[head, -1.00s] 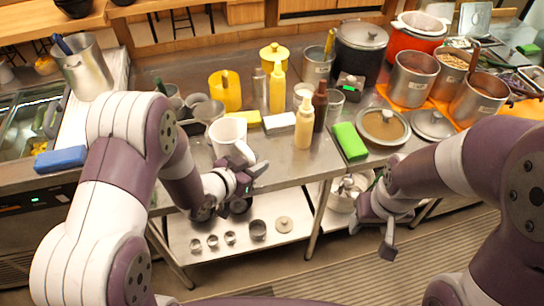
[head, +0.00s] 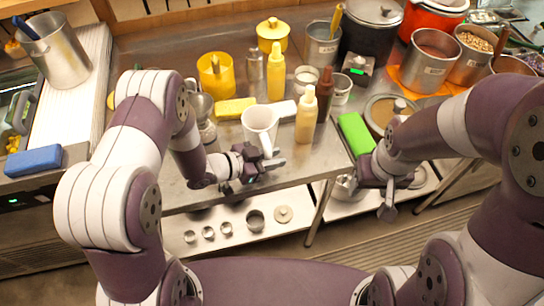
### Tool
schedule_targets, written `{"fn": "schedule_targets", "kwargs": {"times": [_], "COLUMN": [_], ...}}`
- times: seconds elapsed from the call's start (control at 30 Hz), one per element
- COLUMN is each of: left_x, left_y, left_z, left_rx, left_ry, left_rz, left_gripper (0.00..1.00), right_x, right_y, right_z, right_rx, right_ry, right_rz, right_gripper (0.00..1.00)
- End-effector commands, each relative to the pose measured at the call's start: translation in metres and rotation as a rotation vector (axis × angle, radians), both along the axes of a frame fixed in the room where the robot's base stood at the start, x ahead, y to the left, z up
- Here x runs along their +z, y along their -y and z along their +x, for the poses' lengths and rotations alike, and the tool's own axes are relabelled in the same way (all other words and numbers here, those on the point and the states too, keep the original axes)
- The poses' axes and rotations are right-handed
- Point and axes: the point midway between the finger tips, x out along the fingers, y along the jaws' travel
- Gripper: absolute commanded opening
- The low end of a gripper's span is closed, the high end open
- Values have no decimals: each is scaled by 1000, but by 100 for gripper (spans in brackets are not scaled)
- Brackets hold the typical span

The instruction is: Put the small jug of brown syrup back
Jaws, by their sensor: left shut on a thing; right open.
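A white jug with a handle (head: 258,124) is at the front of the steel counter in the head view, just left of a cream-coloured squeeze bottle (head: 306,116). My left gripper (head: 266,164) is at the jug's near side and shut on its handle. I cannot make out brown syrup inside the jug, nor whether its base touches the counter. My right gripper (head: 384,200) is open and empty, in front of the counter's edge at the right.
A yellow sponge (head: 235,107) lies behind the jug. A yellow squeeze bottle (head: 276,79), a dark brown bottle (head: 325,94) and a small white bowl (head: 306,79) stand close behind. A green block (head: 356,135) lies to the right. Small cups stand on the lower shelf (head: 238,237).

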Motion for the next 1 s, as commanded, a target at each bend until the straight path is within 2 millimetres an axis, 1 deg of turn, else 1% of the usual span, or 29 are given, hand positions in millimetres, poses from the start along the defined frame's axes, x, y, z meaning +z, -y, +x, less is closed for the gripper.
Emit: {"fn": "schedule_targets", "kwargs": {"times": [0.03, 0.1, 0.3, 0.43, 0.47, 0.5, 0.53, 0.77, 0.87, 0.93, 1.0], "left_x": [-6, -9, -9, -14, -14, -13, -13, -13, -8, -6, -2], "left_y": [0, 0, 0, 0, 0, 0, 0, 0, 0, -5, -15], "left_z": [0, 0, 0, 0, 0, 0, 0, 0, 0, -2, -7], "left_rx": [0, 0, 0, 0, 1, 1, 1, 1, 0, 4, 6], "left_ry": [-1, 2, 2, 2, 1, 1, 1, 1, 2, 1, 1], "left_rz": [0, 0, 0, 0, 1, 1, 1, 1, 0, 1, 0], "left_gripper": [0, 0, 0, 0, 29, 42, 51, 51, 51, 51, 51], "right_x": [0, 0, 0, -4, -4, -3, -3, -3, 1, 0, -1], "right_y": [0, 0, 0, 0, 0, 0, 0, 0, 0, 0, 0], "right_z": [0, 0, 0, 0, 0, 0, 0, 0, 0, 0, 0], "right_rx": [0, 0, 0, 0, 0, 0, 0, 0, 0, 0, 0], "right_ry": [0, 0, 0, 0, 0, 0, 0, 0, 0, 1, 0], "right_rz": [0, 0, 0, 0, 0, 0, 0, 0, 0, 0, 0], "right_gripper": [60, 60, 60, 60, 60, 60, 60, 60, 60, 60, 60]}}
